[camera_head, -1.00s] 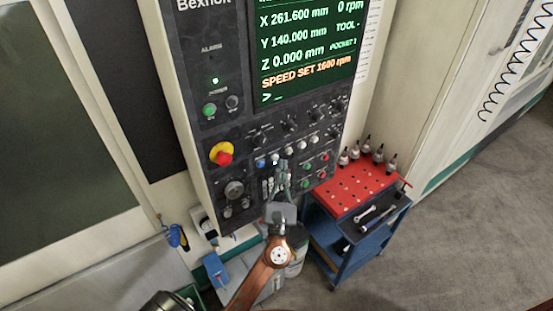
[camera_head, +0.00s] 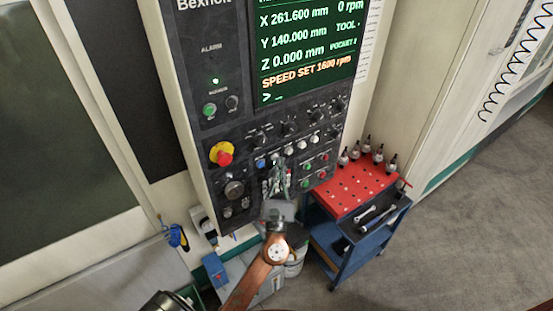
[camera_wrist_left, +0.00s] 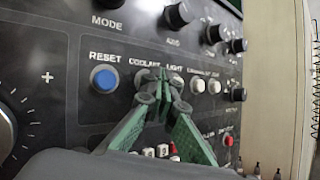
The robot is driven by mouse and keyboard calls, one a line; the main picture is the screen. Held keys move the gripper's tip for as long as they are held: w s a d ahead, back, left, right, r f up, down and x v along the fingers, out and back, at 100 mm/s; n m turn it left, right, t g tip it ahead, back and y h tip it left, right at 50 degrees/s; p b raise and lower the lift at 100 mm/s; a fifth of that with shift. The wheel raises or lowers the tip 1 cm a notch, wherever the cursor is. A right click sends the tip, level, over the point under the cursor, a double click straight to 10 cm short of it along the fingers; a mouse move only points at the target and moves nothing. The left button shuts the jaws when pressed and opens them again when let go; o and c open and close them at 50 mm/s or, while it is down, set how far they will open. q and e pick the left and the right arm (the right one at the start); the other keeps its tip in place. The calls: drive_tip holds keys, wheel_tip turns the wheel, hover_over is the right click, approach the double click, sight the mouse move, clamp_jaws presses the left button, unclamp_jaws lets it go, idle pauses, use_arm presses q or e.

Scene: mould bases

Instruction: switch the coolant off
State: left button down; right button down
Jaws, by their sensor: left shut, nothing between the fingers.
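The control panel (camera_head: 225,130) of the machine fills the middle of the head view. In the left wrist view, the label COOLANT (camera_wrist_left: 145,64) stands right of the blue RESET button (camera_wrist_left: 104,78). The coolant button under that label is mostly hidden behind my fingertips. My left gripper (camera_head: 279,164) is shut and empty, its green fingers pointing at the button row. It also shows in the left wrist view (camera_wrist_left: 156,84), with its tips over the coolant button's place. I cannot tell whether they touch it. My right gripper is not in view.
A pale button (camera_wrist_left: 197,84) and knobs (camera_wrist_left: 178,14) sit close by. A red emergency stop (camera_head: 223,157) is to the left. A blue cart (camera_head: 345,247) with a red top (camera_head: 352,190) and tool holders stands right of the panel. Grey floor (camera_head: 470,220) lies clear.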

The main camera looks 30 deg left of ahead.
use_arm(q)
drive_tip(key=shift+a, duration=0.25)
drive_tip(key=shift+d, duration=0.1)
idle(0.5)
drive_tip(key=shift+s+d, duration=0.25)
drive_tip(key=shift+d, duration=0.45)
drive_tip(key=shift+s+d, duration=0.3)
drive_tip(key=shift+d, duration=0.45)
drive_tip(key=shift+s+d, duration=0.35)
drive_tip(key=shift+d, duration=0.45)
drive_tip(key=shift+s+d, duration=0.3)
drive_tip(key=shift+d, duration=0.45)
